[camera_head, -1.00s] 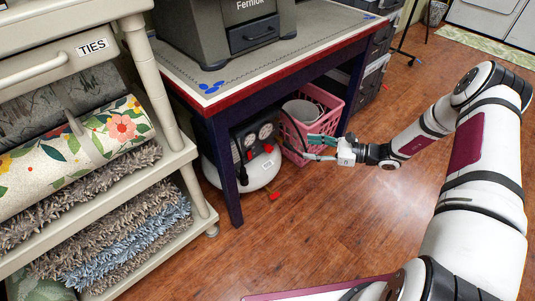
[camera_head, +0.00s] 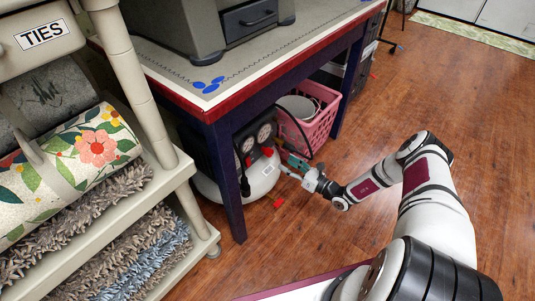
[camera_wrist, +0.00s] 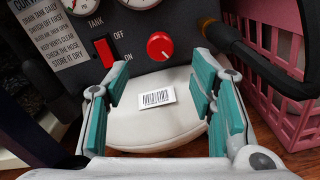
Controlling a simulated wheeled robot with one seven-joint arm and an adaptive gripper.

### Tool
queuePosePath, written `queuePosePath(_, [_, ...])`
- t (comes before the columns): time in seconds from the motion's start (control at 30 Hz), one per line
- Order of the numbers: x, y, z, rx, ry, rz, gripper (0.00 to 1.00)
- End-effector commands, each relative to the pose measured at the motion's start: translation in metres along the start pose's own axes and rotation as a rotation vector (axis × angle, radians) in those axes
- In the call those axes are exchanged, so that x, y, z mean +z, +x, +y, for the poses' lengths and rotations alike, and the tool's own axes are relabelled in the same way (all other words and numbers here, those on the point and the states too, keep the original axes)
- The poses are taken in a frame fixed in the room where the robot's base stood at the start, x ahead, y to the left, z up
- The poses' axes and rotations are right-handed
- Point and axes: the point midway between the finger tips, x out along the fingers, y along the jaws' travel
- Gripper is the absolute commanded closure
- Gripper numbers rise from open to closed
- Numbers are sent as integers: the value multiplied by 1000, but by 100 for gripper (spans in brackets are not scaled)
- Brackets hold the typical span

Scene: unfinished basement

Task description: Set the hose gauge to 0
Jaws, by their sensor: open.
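The air compressor (camera_head: 262,178) stands under the workbench, with a dark panel over a white tank. The wrist view shows its red round knob (camera_wrist: 160,46), a red switch (camera_wrist: 104,50) between OFF and ON, and the cut-off lower edges of two dials, the left dial (camera_wrist: 82,4) marked TANK and the right dial (camera_wrist: 140,3). Their needles are not readable. My gripper (camera_wrist: 155,75) is open and empty. Its teal fingers are spread either side of the white tank's barcode label, with the knob ahead between them, apart from it. In the head view my gripper (camera_head: 292,163) is right of the panel.
A black hose (camera_wrist: 262,62) runs from the panel's right side, close to my right finger. A pink basket (camera_head: 318,122) stands just behind. The workbench leg (camera_head: 224,180) and tabletop close in the left and above. A shelf rack (camera_head: 150,130) is at left. Floor at right is open.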

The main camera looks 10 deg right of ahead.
Motion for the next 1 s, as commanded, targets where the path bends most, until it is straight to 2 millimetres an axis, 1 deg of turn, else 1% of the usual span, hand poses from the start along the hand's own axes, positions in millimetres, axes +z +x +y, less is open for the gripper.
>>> queuePosePath(0.03, [-2, 11, 0, 3, -2, 1, 50])
queuePosePath(0.3, [-2, 63, 0, 3, -3, 0, 50])
queuePosePath(0.4, [-2, 79, 0, 2, -3, 0, 50])
queuePosePath(0.5, [-1, 90, 0, 2, -4, 0, 50])
queuePosePath(0.7, [0, 102, 0, 1, -1, 1, 50])
queuePosePath(0.97, [0, 103, 0, 0, -1, 1, 50])
queuePosePath(1.0, [0, 102, 0, 0, -1, 1, 56])
